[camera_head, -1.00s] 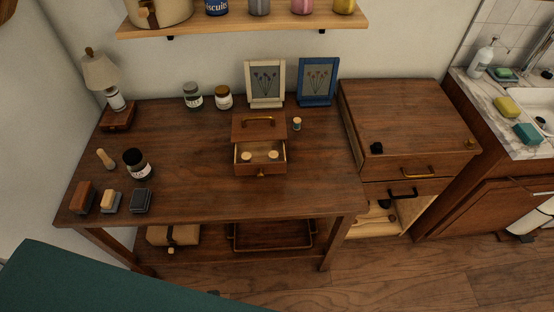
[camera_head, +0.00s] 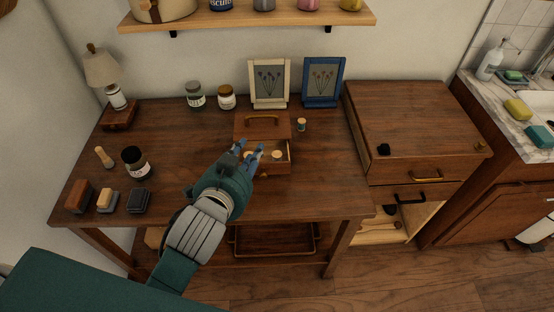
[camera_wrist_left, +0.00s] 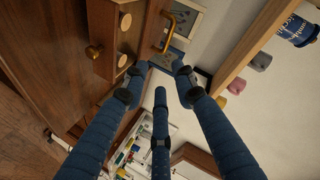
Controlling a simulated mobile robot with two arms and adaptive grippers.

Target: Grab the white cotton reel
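A small wooden box (camera_head: 262,125) stands on the table with its drawer (camera_head: 272,170) pulled open. A reel with a pale round top (camera_head: 277,155) sits in the drawer's right part. A second pale-topped reel sits left of it, mostly hidden behind my fingers. The left wrist view shows two pale round tops in the drawer, one higher (camera_wrist_left: 125,20) and one lower (camera_wrist_left: 122,60). I cannot tell the thread colours. My left gripper (camera_head: 252,152) is over the drawer's left side, fingers spread and empty. My right gripper is not in view.
A teal reel (camera_head: 301,125) stands right of the box. Picture frames (camera_head: 323,82) and jars (camera_head: 227,97) stand behind. A dark jar (camera_head: 135,162) and stamps (camera_head: 107,199) are at the left.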

